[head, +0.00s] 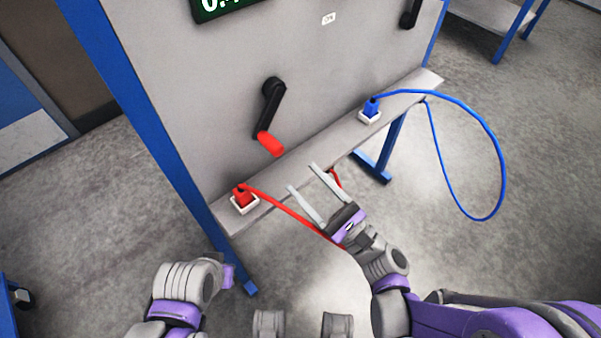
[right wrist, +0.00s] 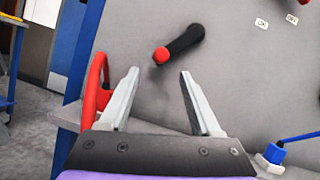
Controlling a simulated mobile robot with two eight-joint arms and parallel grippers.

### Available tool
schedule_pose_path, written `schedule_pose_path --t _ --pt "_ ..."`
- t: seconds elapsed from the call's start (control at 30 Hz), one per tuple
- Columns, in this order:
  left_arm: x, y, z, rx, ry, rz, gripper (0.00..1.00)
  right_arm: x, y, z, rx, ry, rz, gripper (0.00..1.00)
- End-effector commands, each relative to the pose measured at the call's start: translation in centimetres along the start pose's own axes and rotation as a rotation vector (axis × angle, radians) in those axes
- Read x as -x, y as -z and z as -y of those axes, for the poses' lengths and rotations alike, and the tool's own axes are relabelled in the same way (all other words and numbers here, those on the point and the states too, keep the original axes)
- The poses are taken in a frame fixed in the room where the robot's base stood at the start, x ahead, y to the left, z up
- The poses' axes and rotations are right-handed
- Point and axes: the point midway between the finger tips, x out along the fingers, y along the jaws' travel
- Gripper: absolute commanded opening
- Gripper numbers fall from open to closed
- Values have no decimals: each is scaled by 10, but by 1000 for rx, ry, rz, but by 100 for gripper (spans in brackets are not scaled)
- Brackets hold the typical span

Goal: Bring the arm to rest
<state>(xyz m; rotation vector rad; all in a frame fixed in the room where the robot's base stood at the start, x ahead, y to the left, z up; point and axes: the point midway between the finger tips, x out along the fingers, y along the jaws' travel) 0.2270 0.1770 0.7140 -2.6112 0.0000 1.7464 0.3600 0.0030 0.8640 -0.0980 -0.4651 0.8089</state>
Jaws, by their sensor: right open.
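My right gripper (head: 301,177) is open and empty in front of the panel's lower ledge, its two pale fingers pointing toward the panel. In the right wrist view its fingers (right wrist: 159,73) stand wide apart with nothing between them. My left arm (head: 187,286) shows at the bottom left of the head view, folded low; its gripper fingers do not show. A black crank with a red handle (head: 270,143) is on the panel beyond the right gripper, apart from it. The red handle also shows in the right wrist view (right wrist: 161,55).
The grey panel (head: 205,90) has a ledge (head: 318,150) with a red plug (head: 242,195) and a blue plug (head: 371,108) in white sockets. The red cable (head: 287,210) runs close by the right gripper. The blue cable (head: 497,130) loops out to the right.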

Motion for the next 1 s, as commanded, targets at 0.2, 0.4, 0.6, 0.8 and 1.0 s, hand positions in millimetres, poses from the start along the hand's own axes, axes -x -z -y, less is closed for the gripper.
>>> schedule_pose_path --t 0.2,0.4,0.6,0.8,1.0 --pt "0 0 0 0 0 0 0 0 0 0 0 0 0 64" --pt "0 0 0 0 0 0 0 0 0 0 0 0 0 64" --pt "0 0 0 0 0 0 0 0 3 -8 66 -45 -43 64" --pt "0 0 0 0 0 0 0 14 28 -44 419 -302 -253 64" --pt "0 0 0 0 0 0 0 67 63 -68 861 -686 -483 64"
